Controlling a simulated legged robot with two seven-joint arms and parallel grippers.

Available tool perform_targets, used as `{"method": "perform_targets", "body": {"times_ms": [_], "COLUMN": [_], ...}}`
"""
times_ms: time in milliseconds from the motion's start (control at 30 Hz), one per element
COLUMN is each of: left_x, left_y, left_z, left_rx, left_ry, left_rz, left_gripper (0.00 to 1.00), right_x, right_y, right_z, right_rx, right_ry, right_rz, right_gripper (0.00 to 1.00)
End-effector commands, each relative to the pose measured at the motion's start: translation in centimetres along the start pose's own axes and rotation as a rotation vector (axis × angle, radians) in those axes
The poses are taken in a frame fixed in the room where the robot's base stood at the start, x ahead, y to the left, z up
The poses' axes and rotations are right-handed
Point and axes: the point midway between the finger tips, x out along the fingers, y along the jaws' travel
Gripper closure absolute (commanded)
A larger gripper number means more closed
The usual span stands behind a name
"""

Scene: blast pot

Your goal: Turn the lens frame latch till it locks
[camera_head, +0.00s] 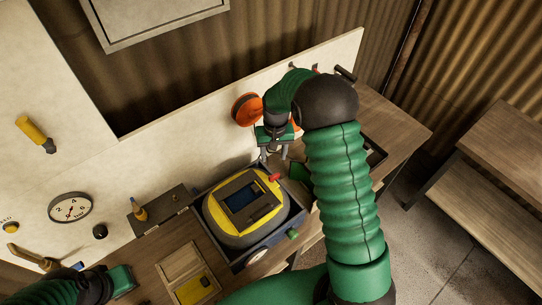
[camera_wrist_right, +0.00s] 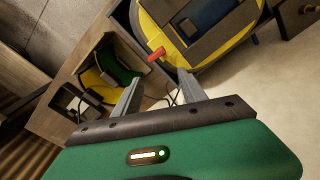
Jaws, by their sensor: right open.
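A yellow and dark grey hood (camera_head: 213,214) with a dark lens window (camera_head: 243,196) sits in a dark tray on the bench. A small red latch (camera_head: 274,178) sticks out at the hood's far right edge. It also shows in the right wrist view (camera_wrist_right: 156,56). My right gripper (camera_head: 273,154) is open, its grey fingers pointing down above the latch. In the wrist view the fingertips (camera_wrist_right: 158,77) lie either side of the latch's line, with no visible contact. My left gripper (camera_head: 122,280) is low at the left, its fingers unclear.
The dark tray (camera_head: 258,246) surrounds the hood. A wooden box with a yellow item (camera_head: 192,291) lies at the front. A wall panel behind carries a gauge (camera_head: 70,208) and an orange disc (camera_head: 246,109). A wooden compartment (camera_wrist_right: 72,96) holds yellow and green items.

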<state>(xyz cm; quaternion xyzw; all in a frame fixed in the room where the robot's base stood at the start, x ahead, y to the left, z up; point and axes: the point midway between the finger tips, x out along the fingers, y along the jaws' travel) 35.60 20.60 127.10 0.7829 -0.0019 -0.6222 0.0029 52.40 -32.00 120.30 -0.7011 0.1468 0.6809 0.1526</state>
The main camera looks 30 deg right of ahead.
Motion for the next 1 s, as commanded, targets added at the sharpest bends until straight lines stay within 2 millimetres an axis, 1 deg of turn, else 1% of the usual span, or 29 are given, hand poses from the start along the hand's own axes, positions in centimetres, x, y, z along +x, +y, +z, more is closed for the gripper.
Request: {"method": "perform_targets", "body": {"times_ms": [33, 200, 500, 833, 900, 1000], "left_x": [-0.6, -1.6, -3.4, -5.3, -5.5, -5.3], "left_y": [0.0, 0.0, 0.0, 0.0, 0.0, 0.0], "left_z": [-0.2, -0.4, -0.8, -1.3, -1.3, -1.3], "left_rx": [0.001, 0.001, 0.001, 0.000, 0.001, 0.001], "left_ry": [0.000, 0.000, 0.000, 0.000, 0.000, 0.000], "left_rz": [0.000, 0.000, 0.000, 0.000, 0.000, 0.000], "left_gripper": [1.00, 1.00, 1.00, 1.00, 1.00, 1.00], "right_x": [-0.8, -2.4, -5.0, -7.7, -8.1, -8.7], "right_y": [0.1, -0.3, -0.8, -0.4, -0.3, -0.3], "right_z": [0.0, 0.1, 0.1, -0.1, -0.1, -0.2], "right_rx": [0.001, 0.000, -0.001, 0.000, 0.001, 0.001], "right_ry": [0.000, 0.003, 0.004, 0.002, 0.003, 0.003], "right_rz": [0.000, 0.002, 0.005, 0.002, 0.001, 0.001], "right_gripper": [0.51, 0.51, 0.51, 0.51, 0.51, 0.51]}}
